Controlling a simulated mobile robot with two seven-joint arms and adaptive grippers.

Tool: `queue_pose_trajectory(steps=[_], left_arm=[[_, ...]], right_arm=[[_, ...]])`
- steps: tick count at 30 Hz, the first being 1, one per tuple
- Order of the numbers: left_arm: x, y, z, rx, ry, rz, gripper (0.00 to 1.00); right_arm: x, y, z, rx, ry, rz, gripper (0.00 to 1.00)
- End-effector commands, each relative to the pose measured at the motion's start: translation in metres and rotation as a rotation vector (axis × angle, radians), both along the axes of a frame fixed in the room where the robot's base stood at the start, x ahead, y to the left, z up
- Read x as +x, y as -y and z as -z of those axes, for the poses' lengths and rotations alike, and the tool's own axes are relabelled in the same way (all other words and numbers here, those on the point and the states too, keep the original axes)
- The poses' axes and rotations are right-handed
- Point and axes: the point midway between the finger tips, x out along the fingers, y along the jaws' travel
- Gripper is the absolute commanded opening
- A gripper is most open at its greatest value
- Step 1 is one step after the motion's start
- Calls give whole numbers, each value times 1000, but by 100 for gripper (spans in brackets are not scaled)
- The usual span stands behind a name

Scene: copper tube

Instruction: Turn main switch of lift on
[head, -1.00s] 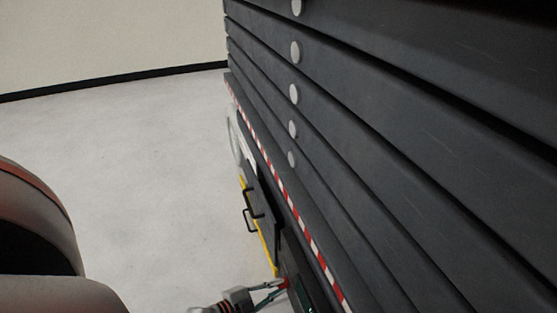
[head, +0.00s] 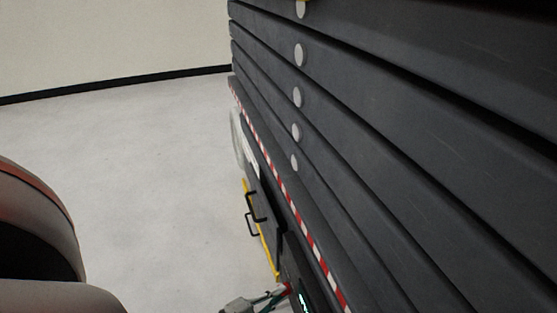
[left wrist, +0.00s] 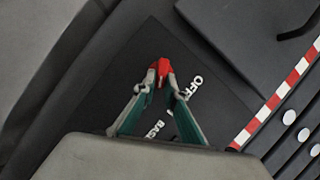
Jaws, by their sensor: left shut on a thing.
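The red main switch (head: 287,288) is low on the lift's dark side in the head view. In the left wrist view the red switch (left wrist: 161,69) stands out from a black panel (left wrist: 150,40) with white lettering, partly hidden; "OFF" can be read. My left gripper (head: 279,295) is at the switch, and in the left wrist view its two green-grey fingers (left wrist: 157,83) converge and are shut on the red knob. My right gripper is out of view.
The dark stacked lift (head: 400,130) fills the right side, with a red-and-white striped edge (head: 290,205). Black handles (head: 254,212) stick out from its side near a yellow edge. Open pale floor (head: 150,170) lies to the left, up to the wall.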

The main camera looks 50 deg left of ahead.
Motion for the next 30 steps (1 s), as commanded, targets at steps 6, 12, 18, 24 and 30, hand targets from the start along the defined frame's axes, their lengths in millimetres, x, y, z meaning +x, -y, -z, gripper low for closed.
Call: queue_pose_trajectory(steps=[6, 12, 18, 24, 30], left_arm=[[-1, -1, 1, 4, -2, 1, 24], [0, -1, 0, 2, -2, 0, 28], [-3, 0, 0, 1, -2, 0, 28], [-27, -1, -4, 1, -3, 1, 28], [-68, -3, -11, 2, -5, 1, 28]], right_arm=[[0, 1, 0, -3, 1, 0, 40], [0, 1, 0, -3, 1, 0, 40], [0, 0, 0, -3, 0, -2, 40], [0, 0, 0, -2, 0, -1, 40], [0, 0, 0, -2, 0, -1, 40]])
